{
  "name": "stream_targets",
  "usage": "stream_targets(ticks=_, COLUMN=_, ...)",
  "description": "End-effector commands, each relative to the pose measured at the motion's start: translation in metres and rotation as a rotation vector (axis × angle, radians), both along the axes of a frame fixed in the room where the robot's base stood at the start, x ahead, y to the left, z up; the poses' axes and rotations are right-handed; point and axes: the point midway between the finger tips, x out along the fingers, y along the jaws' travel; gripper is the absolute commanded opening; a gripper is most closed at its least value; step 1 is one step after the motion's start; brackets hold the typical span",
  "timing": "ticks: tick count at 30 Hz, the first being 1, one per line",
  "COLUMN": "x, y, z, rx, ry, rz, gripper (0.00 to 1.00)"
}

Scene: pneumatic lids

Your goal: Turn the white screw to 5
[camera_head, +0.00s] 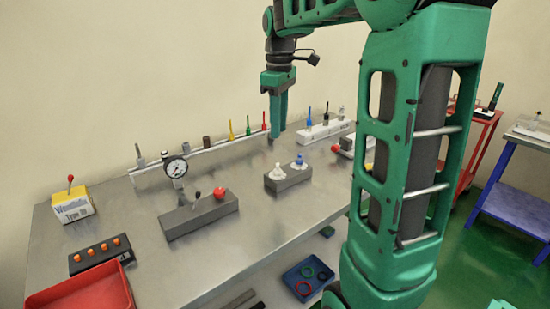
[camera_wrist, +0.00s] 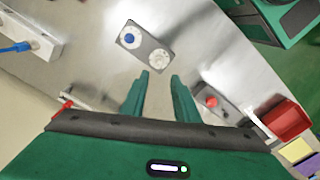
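The white screw (camera_head: 278,172) sits on the left part of a grey block (camera_head: 290,182) on the metal table. A blue screw (camera_head: 299,160) on a white base is beside it on the same block. In the wrist view the white screw (camera_wrist: 158,59) is round and pale, with the blue screw (camera_wrist: 129,39) up and to its left. My gripper (camera_head: 277,140) points down above the table, behind the block in the head view and apart from it. Its green fingers are spread with nothing between them in the wrist view (camera_wrist: 160,85). The number markings are too small to read.
A rail with coloured upright tools (camera_head: 232,132) runs along the back. A red tray (camera_head: 90,295) lies at the front left. Bare table surrounds the screw block.

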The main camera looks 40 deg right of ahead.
Motion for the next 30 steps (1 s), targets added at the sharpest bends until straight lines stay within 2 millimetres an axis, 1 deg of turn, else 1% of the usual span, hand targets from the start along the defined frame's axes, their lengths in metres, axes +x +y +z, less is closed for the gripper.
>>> stream_targets(ticks=2, x=0.004, y=0.000, z=-0.002, rx=0.001, ry=0.002, rz=0.019, gripper=0.28)
stream_targets(ticks=5, x=0.004, y=0.000, z=-0.010, rx=0.002, ry=0.003, rz=0.022, gripper=0.28)
stream_targets(ticks=8, x=0.003, y=0.000, z=-0.025, rx=0.002, ry=0.004, rz=0.019, gripper=0.28)
stream_targets(ticks=15, x=0.003, y=-0.001, z=-0.068, rx=0.002, ry=0.005, rz=0.017, gripper=0.28)
stream_targets(ticks=21, x=0.003, y=-0.001, z=-0.094, rx=0.001, ry=0.002, rz=0.016, gripper=0.28)
stream_targets(ticks=25, x=0.003, y=-0.001, z=-0.104, rx=0.001, ry=0.002, rz=0.016, gripper=0.28)
stream_targets(ticks=30, x=0.003, y=-0.001, z=-0.107, rx=0.001, ry=0.001, rz=0.016, gripper=0.28)
